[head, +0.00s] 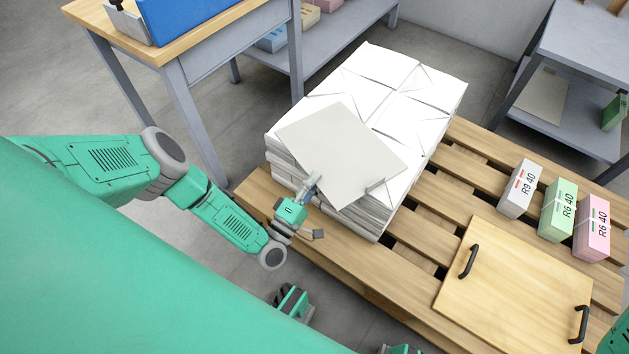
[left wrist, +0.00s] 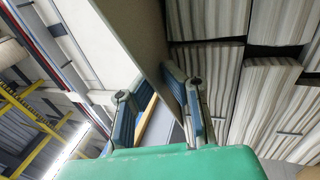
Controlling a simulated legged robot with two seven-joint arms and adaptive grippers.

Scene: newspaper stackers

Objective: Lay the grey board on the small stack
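The grey board (head: 338,150) is a thin, flat, pale rectangle over the front left part of the white paper stack (head: 420,92). Whether it touches the stack top is hard to tell. My left gripper (head: 311,184) is at the board's near left edge. In the left wrist view the board (left wrist: 140,28) runs down between the two fingers of the left gripper (left wrist: 158,92), which look closed on its edge. The stack's layered paper sides (left wrist: 265,100) show to the right there. My right gripper does not show; only a green piece of mine is at the head view's lower right corner.
The stack stands on a wooden pallet (head: 455,190). A wooden panel with black handles (head: 520,285) and white, green and pink blocks (head: 520,188) (head: 558,210) (head: 592,228) lie on the pallet. A table with a blue bin (head: 190,15) is at upper left, a grey shelf (head: 585,45) at upper right.

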